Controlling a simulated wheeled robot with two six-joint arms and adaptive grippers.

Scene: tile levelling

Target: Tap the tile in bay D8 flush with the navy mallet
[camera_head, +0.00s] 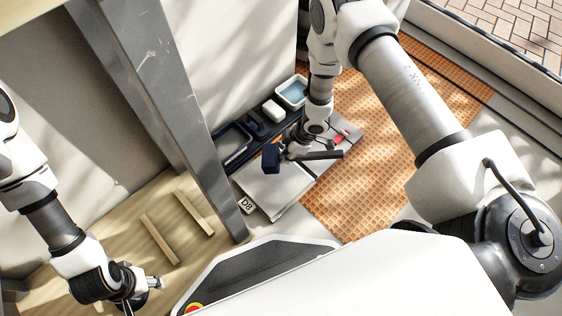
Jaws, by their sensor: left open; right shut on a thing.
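The navy mallet has a dark blue head (271,158) and a dark handle (320,155). My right gripper (296,151) is shut on the handle and holds the mallet over the tiles, with the head toward the left. I cannot tell whether the head touches the tile or how high the tile sits. My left gripper (140,300) is open and empty at the lower left, away from the tiles.
A grey metal post (165,110) stands left of the tiles. A dark tray (233,141), a white block (273,110) and a white-rimmed blue basin (293,92) lie behind. A red item (341,137) is near the handle. Orange waffle matting (345,205) spreads to the right.

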